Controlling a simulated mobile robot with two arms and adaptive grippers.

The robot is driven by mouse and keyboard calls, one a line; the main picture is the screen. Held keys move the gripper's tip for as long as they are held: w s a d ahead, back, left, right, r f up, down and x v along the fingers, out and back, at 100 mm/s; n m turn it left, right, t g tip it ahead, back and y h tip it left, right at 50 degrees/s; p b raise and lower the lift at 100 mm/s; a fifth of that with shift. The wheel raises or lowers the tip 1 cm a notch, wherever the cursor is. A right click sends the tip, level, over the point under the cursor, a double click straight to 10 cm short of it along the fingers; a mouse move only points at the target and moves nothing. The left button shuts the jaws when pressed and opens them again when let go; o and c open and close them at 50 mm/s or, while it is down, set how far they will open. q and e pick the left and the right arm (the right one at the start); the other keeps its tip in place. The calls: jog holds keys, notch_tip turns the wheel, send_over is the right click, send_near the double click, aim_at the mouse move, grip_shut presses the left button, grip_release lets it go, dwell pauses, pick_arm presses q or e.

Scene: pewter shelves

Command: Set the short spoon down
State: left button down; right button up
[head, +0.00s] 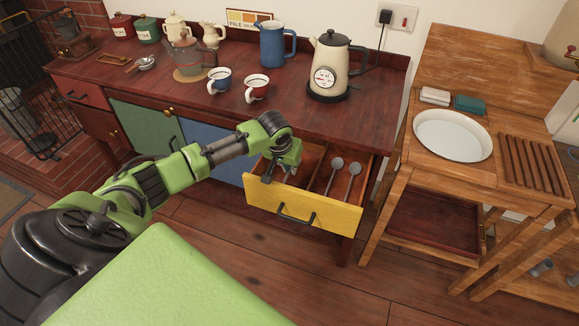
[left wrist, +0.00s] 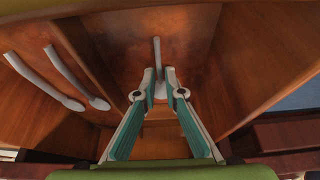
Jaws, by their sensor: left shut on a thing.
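The short spoon (left wrist: 157,52) shows in the left wrist view as a thin grey handle with a paler end between my fingertips. In the head view I cannot make it out behind my gripper. My left gripper (head: 287,165) is down inside the open yellow drawer (head: 305,208), at its left side. In the left wrist view my left gripper (left wrist: 159,88) is shut on the spoon, over a compartment of the drawer. I cannot tell whether the spoon touches the drawer floor. My right gripper is not in view.
Two longer spoons (head: 334,170) (head: 353,172) lie in the drawer's right compartment, beyond a wooden divider. A wooden washstand (head: 420,165) stands right.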

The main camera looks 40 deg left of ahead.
pick_arm(q)
jog(key=shift+f, duration=0.15)
jog(key=shift+s+d+f, duration=0.1)
jog(key=shift+s+f, duration=0.1)
jog(key=shift+f, duration=0.25)
jog(key=c, duration=2.1)
grip_release()
jog(key=shift+s+f, duration=0.15)
jog(key=shift+c, duration=0.2)
jog(key=shift+d, duration=0.1)
jog(key=shift+r, duration=0.45)
jog(key=a+v, duration=0.1)
jog(key=v, duration=1.1)
jog(key=shift+w+d+r, duration=0.3)
jog(key=shift+w+r, duration=0.05)
jog(key=shift+p, duration=0.3)
